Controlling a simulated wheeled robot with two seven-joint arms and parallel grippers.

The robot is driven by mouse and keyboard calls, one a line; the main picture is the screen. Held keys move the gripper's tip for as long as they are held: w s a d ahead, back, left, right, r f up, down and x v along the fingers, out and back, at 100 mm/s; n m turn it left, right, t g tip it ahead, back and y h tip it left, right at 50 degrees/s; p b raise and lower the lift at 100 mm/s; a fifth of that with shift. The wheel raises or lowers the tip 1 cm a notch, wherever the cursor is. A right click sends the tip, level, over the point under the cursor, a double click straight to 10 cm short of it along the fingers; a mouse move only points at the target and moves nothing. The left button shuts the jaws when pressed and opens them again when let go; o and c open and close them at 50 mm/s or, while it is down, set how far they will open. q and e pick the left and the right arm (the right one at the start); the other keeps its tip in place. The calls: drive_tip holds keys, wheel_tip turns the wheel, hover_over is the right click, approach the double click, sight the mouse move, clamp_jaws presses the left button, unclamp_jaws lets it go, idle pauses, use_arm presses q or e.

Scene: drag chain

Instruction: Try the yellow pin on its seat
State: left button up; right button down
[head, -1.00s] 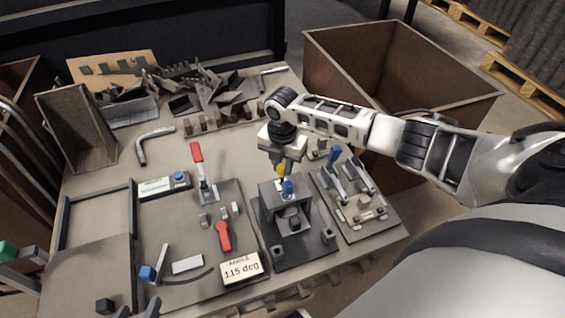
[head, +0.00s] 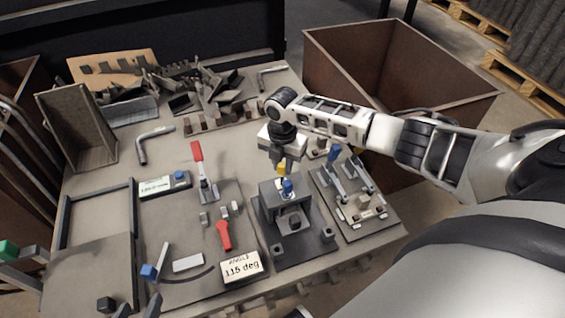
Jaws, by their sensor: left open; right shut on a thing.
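My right gripper (head: 283,159) points down over the black fixture block (head: 272,208) on the table, near its back edge. It is shut on the yellow pin (head: 282,169), whose yellow part shows just below the fingers. The pin is right behind a blue knob (head: 288,188) on the fixture. The pin's lower end and its seat are hidden, so I cannot tell whether the pin is in the seat or above it. My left gripper is not in view.
A plate with toggle clamps (head: 357,199) stands right of the fixture. Left of it is a board with a red-handled clamp (head: 198,155) and a "115 deg" sign (head: 241,267). Loose metal parts lie at the back. A big brown bin (head: 340,65) stands behind right.

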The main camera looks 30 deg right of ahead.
sight(282, 175)
drive_tip(key=shift+f+b, duration=1.6)
drive_tip(key=shift+f, duration=0.8)
idle(0.9)
drive_tip(key=c, duration=1.2)
unclamp_jaws()
drive_tip(key=shift+o, duration=0.2)
